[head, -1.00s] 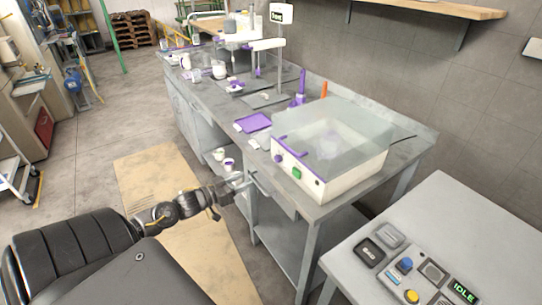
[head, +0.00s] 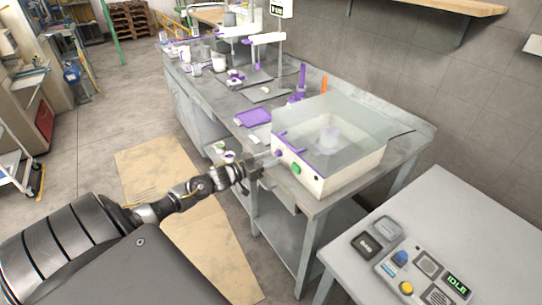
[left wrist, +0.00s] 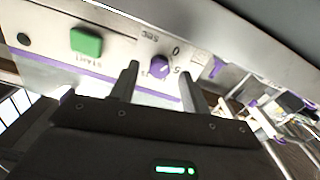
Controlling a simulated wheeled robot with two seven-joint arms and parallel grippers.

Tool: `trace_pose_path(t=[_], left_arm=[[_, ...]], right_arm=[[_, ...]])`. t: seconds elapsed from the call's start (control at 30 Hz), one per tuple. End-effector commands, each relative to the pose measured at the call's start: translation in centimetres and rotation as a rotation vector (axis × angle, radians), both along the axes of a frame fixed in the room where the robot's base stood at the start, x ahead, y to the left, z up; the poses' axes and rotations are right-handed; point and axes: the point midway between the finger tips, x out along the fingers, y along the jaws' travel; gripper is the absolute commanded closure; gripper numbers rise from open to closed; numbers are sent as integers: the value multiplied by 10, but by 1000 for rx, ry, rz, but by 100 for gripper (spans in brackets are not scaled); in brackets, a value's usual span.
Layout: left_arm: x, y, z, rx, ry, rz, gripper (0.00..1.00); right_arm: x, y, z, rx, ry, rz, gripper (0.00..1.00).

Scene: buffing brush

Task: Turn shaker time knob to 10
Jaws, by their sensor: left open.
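The shaker (head: 345,165) is a cream box with a clear cover on the workbench. Its purple time knob (left wrist: 160,67) shows in the left wrist view, with the marks 0 and 5 beside it; the rest of the scale is partly hidden by a finger. The green START button (left wrist: 86,41) is left of the knob there. My left gripper (left wrist: 160,80) is open, with its two fingers on either side of the knob's near side, and it holds nothing. In the head view the gripper (head: 266,160) is at the shaker's front panel. My right gripper is not in view.
A grey side table (head: 440,225) with a control box reading IDLE stands at the right. A purple tray (head: 253,117) lies on the bench left of the shaker.

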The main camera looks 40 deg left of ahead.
Motion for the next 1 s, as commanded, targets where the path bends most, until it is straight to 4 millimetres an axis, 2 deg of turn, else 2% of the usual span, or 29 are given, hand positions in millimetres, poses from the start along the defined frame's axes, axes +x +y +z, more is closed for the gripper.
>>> trace_pose_path(t=[0.13,0.43,0.77,1.0], left_arm=[[9,-3,0,-1,1,0,53],[11,-4,0,0,1,-1,53],[10,-3,0,0,1,0,97],[10,-3,0,18,-4,0,98]], right_arm=[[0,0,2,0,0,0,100],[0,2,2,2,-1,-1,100],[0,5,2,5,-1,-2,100],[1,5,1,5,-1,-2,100]])
